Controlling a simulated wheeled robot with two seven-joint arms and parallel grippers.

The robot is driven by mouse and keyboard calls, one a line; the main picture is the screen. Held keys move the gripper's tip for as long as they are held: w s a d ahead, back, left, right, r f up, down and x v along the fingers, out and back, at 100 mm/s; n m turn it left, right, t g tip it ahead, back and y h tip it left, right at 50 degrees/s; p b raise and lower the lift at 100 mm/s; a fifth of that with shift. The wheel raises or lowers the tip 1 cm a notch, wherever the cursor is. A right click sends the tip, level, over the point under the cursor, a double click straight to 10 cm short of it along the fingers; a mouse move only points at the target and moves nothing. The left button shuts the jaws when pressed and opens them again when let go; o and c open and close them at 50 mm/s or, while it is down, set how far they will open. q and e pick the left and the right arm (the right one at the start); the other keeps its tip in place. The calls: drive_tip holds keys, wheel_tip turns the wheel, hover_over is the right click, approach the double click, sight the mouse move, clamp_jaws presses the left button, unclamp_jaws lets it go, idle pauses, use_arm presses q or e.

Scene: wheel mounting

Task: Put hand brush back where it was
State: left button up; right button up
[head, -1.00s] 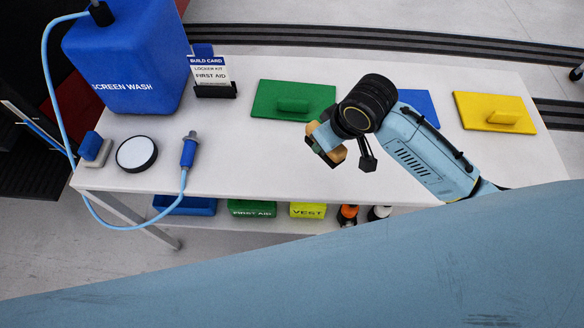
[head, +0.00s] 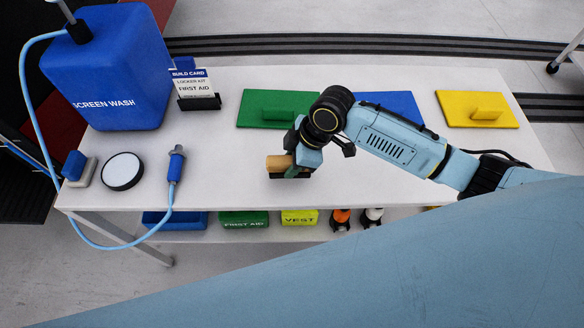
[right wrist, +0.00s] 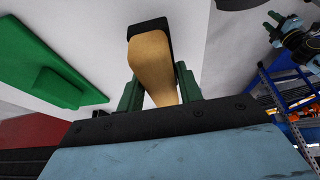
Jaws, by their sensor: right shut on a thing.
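The hand brush, with a tan wooden body (head: 279,162) and a dark part, is held over the white table (head: 235,185) in the head view. The right wrist view shows its tan body (right wrist: 152,65) with a black end, between green fingers. My right gripper (head: 297,168) is shut on it. Whether the brush touches the table is unclear. Green (head: 275,108), blue (head: 392,105) and yellow (head: 478,110) plates with raised blocks lie along the back. What seems to be my left gripper (right wrist: 272,25) shows small at the right wrist view's upper right; its jaw state is unclear.
A blue screen wash container (head: 110,75), build card (head: 193,85), round white-topped disc (head: 122,171) and blue hose nozzle (head: 176,163) stand at the left. Small bins, including first aid (head: 244,220) and vest (head: 299,217), sit on the lower shelf. The table's front middle is clear.

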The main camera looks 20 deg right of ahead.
drive_tip(key=shift+f, duration=1.55)
drive_tip(key=shift+f+b, duration=0.2)
drive_tip(key=shift+b, duration=0.1)
drive_tip(key=o, duration=1)
drive_tip(key=shift+c, duration=0.2)
drive_tip(key=p+v, duration=0.2)
drive_tip(key=v, duration=1)
drive_tip(key=shift+r, duration=0.2)
